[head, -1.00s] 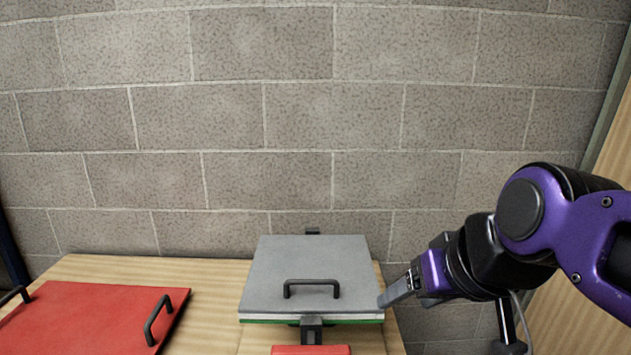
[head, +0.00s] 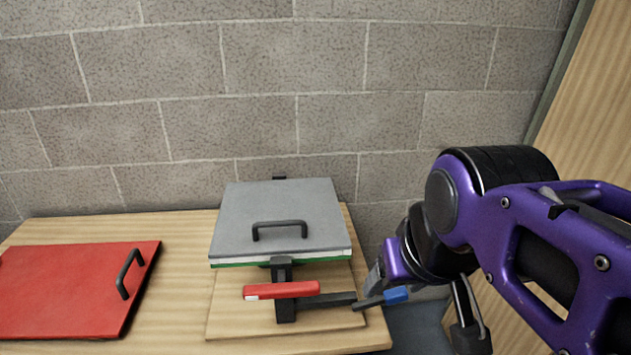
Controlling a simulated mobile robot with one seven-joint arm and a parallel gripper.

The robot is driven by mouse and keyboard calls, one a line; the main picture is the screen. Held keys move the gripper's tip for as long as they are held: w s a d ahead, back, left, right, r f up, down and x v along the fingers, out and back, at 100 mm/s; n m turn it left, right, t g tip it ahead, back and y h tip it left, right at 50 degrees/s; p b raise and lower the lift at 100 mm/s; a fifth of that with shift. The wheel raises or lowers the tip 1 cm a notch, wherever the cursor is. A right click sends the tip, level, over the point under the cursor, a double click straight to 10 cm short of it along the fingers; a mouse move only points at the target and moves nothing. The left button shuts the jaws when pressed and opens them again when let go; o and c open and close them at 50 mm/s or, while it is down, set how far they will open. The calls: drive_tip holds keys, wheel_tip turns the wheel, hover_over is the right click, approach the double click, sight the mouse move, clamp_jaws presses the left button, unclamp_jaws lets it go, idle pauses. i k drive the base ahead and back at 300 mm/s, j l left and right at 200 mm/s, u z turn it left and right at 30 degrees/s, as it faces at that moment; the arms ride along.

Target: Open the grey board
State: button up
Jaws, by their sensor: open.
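The grey board (head: 275,205) lies flat as the top layer of a stack on a wooden base, with white and green edges showing under it. A black handle (head: 279,232) stands on its top near the front edge. My gripper (head: 376,281) is to the right of the board's front right corner, apart from the handle. One grey finger shows; the rest of the jaws is hidden by my own wrist. Nothing shows held in it.
A black clamp with a red grip (head: 282,290) sits in front of the board. A blue grip (head: 382,299) lies close to my gripper. A red panel (head: 65,290) with a black handle lies at left. A block wall stands behind. Bare tabletop (head: 178,285) separates the panels.

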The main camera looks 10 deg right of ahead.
sight(297, 215)
drive_tip(key=i+j, duration=0.1)
drive_tip(key=j, duration=1.15)
drive_tip(key=k+j+u, duration=0.1)
drive_tip(key=z, duration=0.1)
drive_tip(key=i+l, duration=0.05)
